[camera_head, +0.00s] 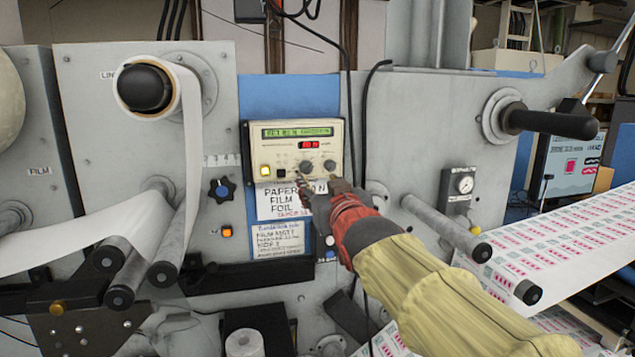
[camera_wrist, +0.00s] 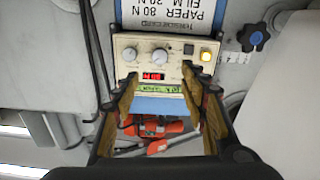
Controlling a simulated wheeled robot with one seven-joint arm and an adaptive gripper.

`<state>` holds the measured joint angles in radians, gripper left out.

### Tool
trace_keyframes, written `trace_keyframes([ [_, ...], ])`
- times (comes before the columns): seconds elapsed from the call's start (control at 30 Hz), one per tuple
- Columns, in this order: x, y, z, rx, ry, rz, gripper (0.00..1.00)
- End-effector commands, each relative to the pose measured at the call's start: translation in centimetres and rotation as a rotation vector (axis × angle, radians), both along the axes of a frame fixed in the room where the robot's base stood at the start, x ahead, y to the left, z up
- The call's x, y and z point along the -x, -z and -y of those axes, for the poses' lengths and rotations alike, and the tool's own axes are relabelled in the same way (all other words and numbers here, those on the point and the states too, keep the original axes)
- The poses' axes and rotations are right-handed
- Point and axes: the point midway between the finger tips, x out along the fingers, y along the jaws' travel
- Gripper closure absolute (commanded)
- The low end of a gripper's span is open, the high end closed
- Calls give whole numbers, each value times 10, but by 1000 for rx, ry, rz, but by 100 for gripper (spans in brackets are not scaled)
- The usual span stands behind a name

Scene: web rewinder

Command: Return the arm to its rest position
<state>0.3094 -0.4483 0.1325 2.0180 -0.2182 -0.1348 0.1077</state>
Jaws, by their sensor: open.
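My arm, in a yellow sleeve with a red wrist section, reaches from the lower right of the head view to the machine front. My gripper (camera_head: 312,180) is at the lower edge of the cream control box (camera_head: 256,150), in front of its knobs. In the wrist view, which looks upside down, my gripper (camera_wrist: 159,78) has its two fingers spread with nothing between them. The control box (camera_wrist: 130,54) lies beyond the fingertips, with its knobs, red display and lit yellow button. I cannot tell whether a fingertip touches the box.
A paper label (camera_head: 291,200) hangs under the box. A roll (camera_head: 180,95) with a white web is at left. A dark shaft (camera_head: 552,122) sticks out at right, above a printed web (camera_head: 580,235). A roller (camera_head: 446,227) is near my arm. An orange-red object (camera_wrist: 155,128) shows in the wrist view.

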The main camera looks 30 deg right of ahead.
Motion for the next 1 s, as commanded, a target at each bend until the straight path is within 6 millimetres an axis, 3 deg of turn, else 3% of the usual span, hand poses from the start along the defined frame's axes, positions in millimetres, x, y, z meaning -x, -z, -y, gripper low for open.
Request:
trace_keyframes([
  [0.47, 0, 0, 0, 0, 0, -1, 56],
  [0.57, 3, 8, -4, -9, -2, -22, 56],
  [0.67, 14, 35, -17, -39, -10, -97, 56],
  [0.77, 37, 80, -39, -83, -26, -228, 56],
  [1.0, 125, 205, -101, -182, -90, -604, 56],
])
